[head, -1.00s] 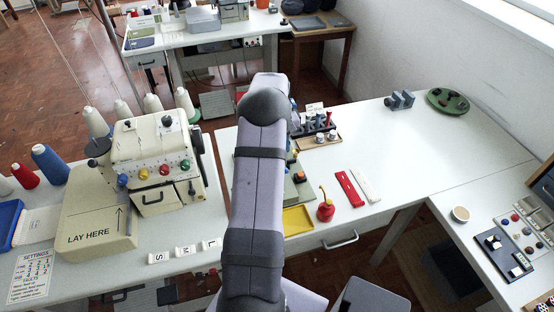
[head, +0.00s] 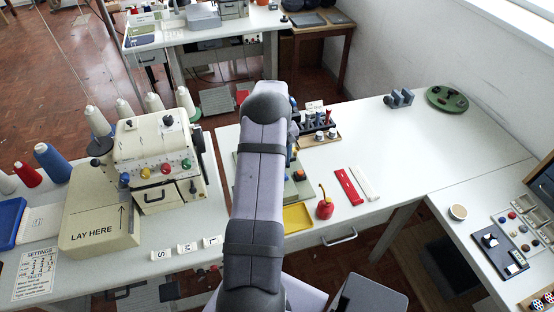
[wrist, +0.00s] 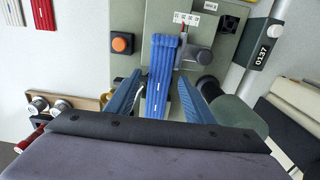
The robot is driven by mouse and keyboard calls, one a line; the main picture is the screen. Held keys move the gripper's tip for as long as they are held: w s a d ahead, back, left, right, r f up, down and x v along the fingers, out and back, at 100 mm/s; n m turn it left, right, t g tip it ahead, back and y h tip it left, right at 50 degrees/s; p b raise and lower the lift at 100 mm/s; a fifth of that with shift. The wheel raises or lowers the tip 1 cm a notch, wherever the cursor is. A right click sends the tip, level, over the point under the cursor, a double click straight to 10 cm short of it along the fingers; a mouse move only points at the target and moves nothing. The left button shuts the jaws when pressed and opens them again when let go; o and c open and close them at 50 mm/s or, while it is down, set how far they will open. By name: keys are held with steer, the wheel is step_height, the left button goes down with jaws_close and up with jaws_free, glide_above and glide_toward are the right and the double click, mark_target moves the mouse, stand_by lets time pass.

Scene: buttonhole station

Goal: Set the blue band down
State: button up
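The blue band (wrist: 161,62) is a ribbed strip with white slits, lying lengthwise over the grey-green buttonhole station (wrist: 218,52) in the wrist view. Its far end is beside a grey clamp part (wrist: 196,56) and a small scale. My gripper (wrist: 162,82) has one blue finger on each side of the band, with gaps visible between fingers and band, so it looks open around it. The band's near end is hidden by my gripper body. In the head view my arm hides the gripper and band; only part of the station (head: 300,189) shows.
An orange button (wrist: 122,43) sits left of the band. Red (head: 349,187) and white (head: 366,183) strips lie right of the station, near a red apple-like object (head: 324,207) and a yellow tray (head: 297,217). A cream machine (head: 155,155) stands left.

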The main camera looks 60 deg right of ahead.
steer(key=shift+r, duration=0.15)
step_height(320, 180, up, 12)
steer(key=b, duration=0.3)
steer(key=shift+r, duration=0.2)
stand_by(0.3)
steer(key=w+a+n, duration=0.2)
steer(key=w+a, duration=0.4)
steer(key=a, duration=0.6)
steer(key=w+a+n, duration=0.2)
steer(key=w+a, duration=0.4)
steer(key=a, duration=0.6)
steer(key=s+a+f+n, duration=0.2)
steer(key=s+a, duration=0.3)
steer(key=a, duration=0.7)
steer(key=s+a+f+n, duration=0.2)
steer(key=s+a, duration=0.4)
steer(key=a, duration=0.6)
steer(key=shift+n, duration=0.5)
